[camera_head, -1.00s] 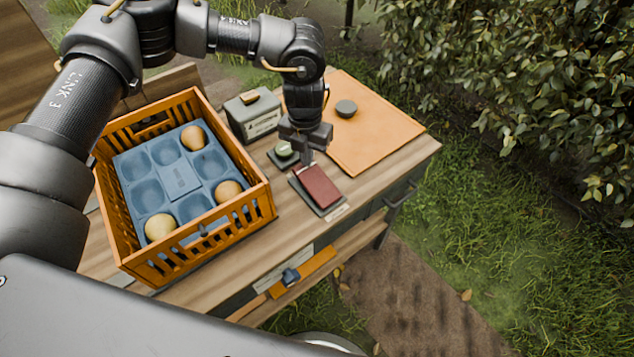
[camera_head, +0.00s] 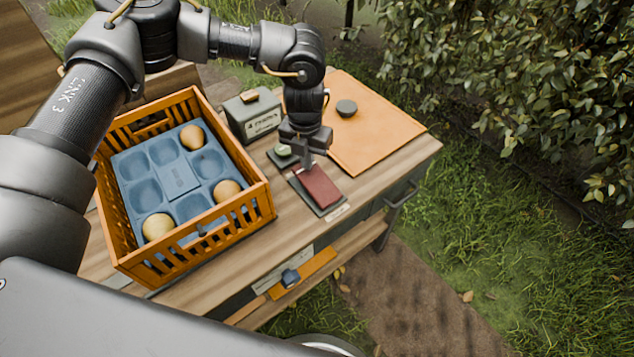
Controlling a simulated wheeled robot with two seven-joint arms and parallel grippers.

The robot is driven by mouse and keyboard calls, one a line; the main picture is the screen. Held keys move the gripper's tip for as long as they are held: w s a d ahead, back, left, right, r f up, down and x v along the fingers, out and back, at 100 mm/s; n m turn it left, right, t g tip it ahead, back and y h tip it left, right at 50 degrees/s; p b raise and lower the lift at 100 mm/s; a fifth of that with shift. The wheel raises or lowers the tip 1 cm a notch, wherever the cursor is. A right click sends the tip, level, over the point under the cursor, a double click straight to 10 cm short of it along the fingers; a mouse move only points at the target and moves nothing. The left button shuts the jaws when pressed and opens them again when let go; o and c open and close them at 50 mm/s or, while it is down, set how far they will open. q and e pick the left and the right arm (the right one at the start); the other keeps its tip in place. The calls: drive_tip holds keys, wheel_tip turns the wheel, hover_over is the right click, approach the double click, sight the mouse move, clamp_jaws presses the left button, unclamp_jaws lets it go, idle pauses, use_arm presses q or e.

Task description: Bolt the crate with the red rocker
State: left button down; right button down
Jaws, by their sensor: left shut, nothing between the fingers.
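The red rocker (camera_head: 318,187) sits on a dark plate on the table, right of the crate. My left gripper (camera_head: 307,165) is shut and empty, pointing down at the rocker's far end; I cannot tell whether it touches. The orange crate (camera_head: 262,197) stands on the left of the table. It holds a blue tray (camera_head: 177,178) with hollows and three yellowish pears, one of them a near pear (camera_head: 158,227). A blue knob or bolt (camera_head: 290,277) shows on the table's front edge by an orange strip. My right gripper is not in view.
A green button (camera_head: 283,150) on a dark plate lies just behind the rocker. Bushes stand at right.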

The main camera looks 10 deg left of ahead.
use_arm(q)
drive_tip(key=shift+f+b, duration=0.5)
drive_tip(key=shift+f, duration=0.3)
drive_tip(key=shift+r, duration=0.2)
drive_tip(key=shift+r+p, duration=2.5)
drive_tip(key=shift+r, duration=0.9)
